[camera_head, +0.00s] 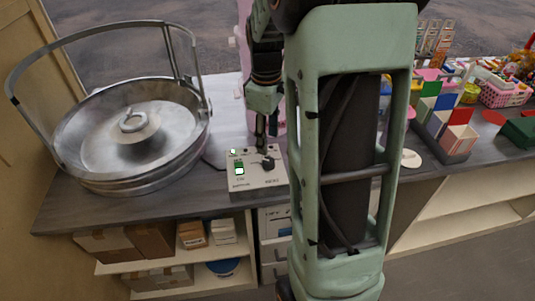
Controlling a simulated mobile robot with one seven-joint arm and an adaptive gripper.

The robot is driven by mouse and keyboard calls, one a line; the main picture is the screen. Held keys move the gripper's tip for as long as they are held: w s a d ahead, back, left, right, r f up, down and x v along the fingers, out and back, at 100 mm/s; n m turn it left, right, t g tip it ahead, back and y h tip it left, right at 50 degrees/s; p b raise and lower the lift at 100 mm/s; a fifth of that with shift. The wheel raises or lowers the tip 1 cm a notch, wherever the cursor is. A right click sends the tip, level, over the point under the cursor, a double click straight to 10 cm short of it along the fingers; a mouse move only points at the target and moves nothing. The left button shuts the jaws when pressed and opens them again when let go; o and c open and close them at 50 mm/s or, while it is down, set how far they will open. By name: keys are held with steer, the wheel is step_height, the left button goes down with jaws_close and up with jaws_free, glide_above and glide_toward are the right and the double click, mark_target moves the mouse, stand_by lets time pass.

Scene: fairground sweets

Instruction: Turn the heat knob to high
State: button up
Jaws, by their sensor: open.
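A pale control box (256,181) sits on the counter to the right of the cotton candy machine. A black knob (268,163) is on its top face, and a lit green switch (239,169) is on its left part. The knob's marks are too small to read. My gripper (261,146) points down just above and behind the knob. It is open, with its fingers seen nearly edge-on, and I cannot tell whether they touch the knob. My arm hides the counter to the right of the box.
The large metal bowl (97,178) with a raised hoop guard fills the counter's left. Coloured card boxes (456,138) and a pink basket (505,95) stand at the right. Cardboard boxes (152,240) lie on shelves below.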

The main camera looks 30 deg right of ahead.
mark_target(269, 161)
step_height(269, 161, down, 9)
steer(key=shift+w+d+r, duration=0.15)
steer(key=c, duration=1.2)
